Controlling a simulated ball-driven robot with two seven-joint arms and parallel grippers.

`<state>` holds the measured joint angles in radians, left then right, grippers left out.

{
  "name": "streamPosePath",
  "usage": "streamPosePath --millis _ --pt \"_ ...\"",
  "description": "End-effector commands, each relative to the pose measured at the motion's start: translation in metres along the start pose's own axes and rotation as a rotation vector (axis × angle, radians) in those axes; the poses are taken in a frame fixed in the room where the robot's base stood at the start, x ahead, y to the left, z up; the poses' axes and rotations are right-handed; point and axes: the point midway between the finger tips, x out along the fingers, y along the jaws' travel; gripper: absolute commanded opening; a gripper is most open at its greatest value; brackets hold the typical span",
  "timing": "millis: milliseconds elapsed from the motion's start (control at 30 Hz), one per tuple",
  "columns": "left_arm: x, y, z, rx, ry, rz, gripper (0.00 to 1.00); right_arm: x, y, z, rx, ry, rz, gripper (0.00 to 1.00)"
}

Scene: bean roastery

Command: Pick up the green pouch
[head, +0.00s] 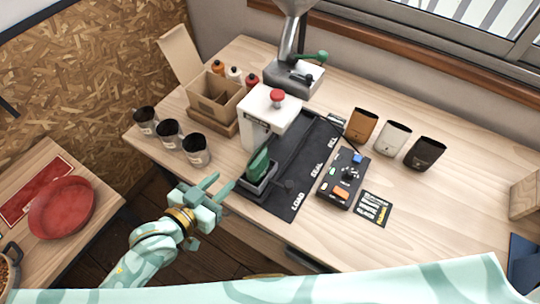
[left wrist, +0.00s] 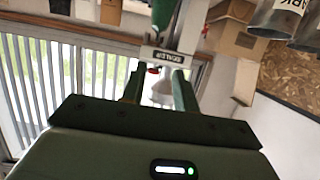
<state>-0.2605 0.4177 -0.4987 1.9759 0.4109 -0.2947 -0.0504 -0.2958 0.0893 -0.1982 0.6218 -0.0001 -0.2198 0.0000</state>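The green pouch (head: 259,165) stands upright in a small dark holder (head: 262,188) at the load end of the black mat, in front of the white sealer. My left gripper (head: 223,183) is just left of the pouch and apart from it, over the table's front edge. Its fingers are spread with nothing between them. In the left wrist view, which looks upside down, the two fingers (left wrist: 158,88) stand apart, and the green pouch (left wrist: 163,12) shows at the top edge, partly cut off. My right gripper is not in view.
The white sealer (head: 268,118) with its red knob stands behind the pouch. Several metal cups, including one (head: 196,150), stand left on the table. A control box (head: 343,180) and brown (head: 362,126), white (head: 393,138) and black (head: 425,153) pouches stand right. The right front table is clear.

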Motion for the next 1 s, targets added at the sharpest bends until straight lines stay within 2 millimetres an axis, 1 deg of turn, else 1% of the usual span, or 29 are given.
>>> streamPosePath --millis 67,300,400,500,667,800,900,1000 --pt "0.013 0.0 0.001 -0.002 -0.002 0.001 0.3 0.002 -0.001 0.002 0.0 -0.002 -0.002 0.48" --pt "0.073 0.0 0.002 0.001 -0.002 0.0 0.3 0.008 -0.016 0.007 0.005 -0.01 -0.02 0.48" --pt "0.092 0.0 0.003 0.0 -0.003 0.0 0.3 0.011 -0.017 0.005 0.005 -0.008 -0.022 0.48" --pt "0.103 0.0 0.003 0.001 -0.005 0.0 0.3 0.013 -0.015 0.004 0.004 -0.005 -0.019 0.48" --pt "0.116 0.002 0.003 0.0 -0.004 0.0 0.3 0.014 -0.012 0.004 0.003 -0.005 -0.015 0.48" --pt "0.139 0.009 0.005 -0.001 -0.004 0.001 0.3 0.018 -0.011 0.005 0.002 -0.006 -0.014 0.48" --pt "0.153 0.008 0.006 0.001 -0.004 0.0 0.3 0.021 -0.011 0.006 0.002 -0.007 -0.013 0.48" --pt "0.159 0.008 0.006 0.002 -0.005 0.0 0.3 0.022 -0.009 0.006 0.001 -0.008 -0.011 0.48"
